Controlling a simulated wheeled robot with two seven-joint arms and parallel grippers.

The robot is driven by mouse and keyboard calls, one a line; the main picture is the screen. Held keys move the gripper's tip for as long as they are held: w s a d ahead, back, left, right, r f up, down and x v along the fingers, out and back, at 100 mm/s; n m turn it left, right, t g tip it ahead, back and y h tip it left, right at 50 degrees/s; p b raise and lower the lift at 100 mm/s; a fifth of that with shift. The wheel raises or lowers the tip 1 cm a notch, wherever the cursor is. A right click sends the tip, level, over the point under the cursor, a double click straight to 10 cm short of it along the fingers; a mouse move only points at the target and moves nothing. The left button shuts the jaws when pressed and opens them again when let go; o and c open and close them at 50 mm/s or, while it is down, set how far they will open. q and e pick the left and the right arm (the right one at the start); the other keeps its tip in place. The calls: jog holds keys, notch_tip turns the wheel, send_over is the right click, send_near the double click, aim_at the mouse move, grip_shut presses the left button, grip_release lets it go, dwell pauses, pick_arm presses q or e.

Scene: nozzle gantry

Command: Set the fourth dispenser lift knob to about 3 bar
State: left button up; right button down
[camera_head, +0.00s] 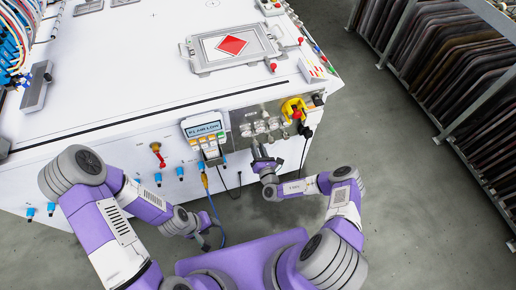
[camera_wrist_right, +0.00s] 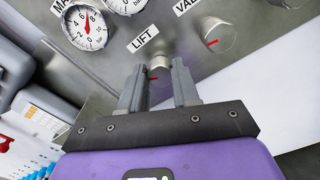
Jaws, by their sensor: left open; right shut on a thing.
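The lift knob (camera_wrist_right: 159,66) is a round metal knob with a red mark, under the "LIFT" label (camera_wrist_right: 143,38) in the right wrist view. My right gripper (camera_wrist_right: 158,70) is shut on it, one finger on each side. Its front is partly hidden between the fingers. A gauge (camera_wrist_right: 124,4) above the label is cut off by the frame edge, so its reading cannot be told. In the head view my right gripper (camera_head: 261,157) is at the grey gauge panel (camera_head: 246,117) on the machine's front. My left gripper (camera_head: 207,238) hangs low, away from the machine, its fingers small.
Another knob (camera_wrist_right: 216,36) with a red mark is to the right, and a gauge (camera_wrist_right: 85,27) is to the left. A yellow and red switch (camera_head: 294,109) and a display (camera_head: 203,128) flank the panel. Cables hang below. Racks (camera_head: 445,60) stand at the right.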

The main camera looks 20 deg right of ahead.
jog(key=shift+m, duration=0.5)
jog(key=c, duration=0.8)
grip_release()
jog(key=shift+s, duration=0.1)
jog(key=s+p, duration=0.2)
jog(key=s, duration=0.5)
jog(key=shift+s+d, duration=0.1)
jog(key=shift+s, duration=0.1)
